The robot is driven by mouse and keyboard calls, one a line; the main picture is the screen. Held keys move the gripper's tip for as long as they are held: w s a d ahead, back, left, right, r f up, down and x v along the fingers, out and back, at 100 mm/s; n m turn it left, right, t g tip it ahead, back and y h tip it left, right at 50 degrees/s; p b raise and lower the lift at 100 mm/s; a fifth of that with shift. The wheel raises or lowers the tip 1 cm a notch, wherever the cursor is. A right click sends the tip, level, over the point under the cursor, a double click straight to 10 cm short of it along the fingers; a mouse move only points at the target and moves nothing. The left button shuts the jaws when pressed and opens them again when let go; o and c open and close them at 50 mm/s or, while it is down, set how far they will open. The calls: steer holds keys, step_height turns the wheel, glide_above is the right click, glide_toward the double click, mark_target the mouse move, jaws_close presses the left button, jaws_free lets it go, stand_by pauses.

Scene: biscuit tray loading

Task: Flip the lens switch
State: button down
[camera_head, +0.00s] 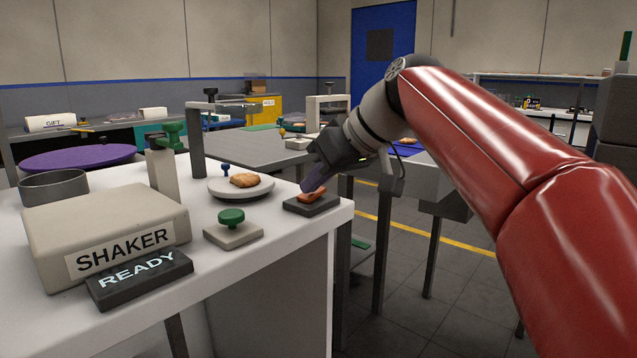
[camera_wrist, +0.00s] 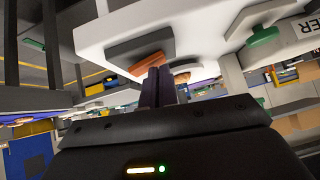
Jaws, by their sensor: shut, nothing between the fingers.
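The switch, which I take to be the lens switch, is an orange rocker (camera_head: 312,195) on a dark base (camera_head: 318,206) at the right front corner of the white table. In the wrist view the orange rocker (camera_wrist: 147,64) and its dark base (camera_wrist: 135,47) appear inverted, just past the fingertips. My gripper (camera_head: 307,187) is shut and empty, its dark fingers pointing down at the rocker's far left side. In the wrist view the gripper (camera_wrist: 160,70) tips overlap the rocker's end. I cannot tell whether they touch it. The fingers partly hide the rocker.
A green button on a pale base (camera_head: 233,235) and a round plate (camera_head: 262,192) with a biscuit (camera_head: 244,180) lie left of the switch. Further left are the SHAKER box (camera_head: 110,225) and a dark READY sign (camera_head: 140,279).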

steer(key=shift+w+d+f, duration=0.15)
steer(key=shift+w, duration=0.05)
steer(key=shift+w+d+p, duration=0.45)
steer(key=shift+w, duration=0.1)
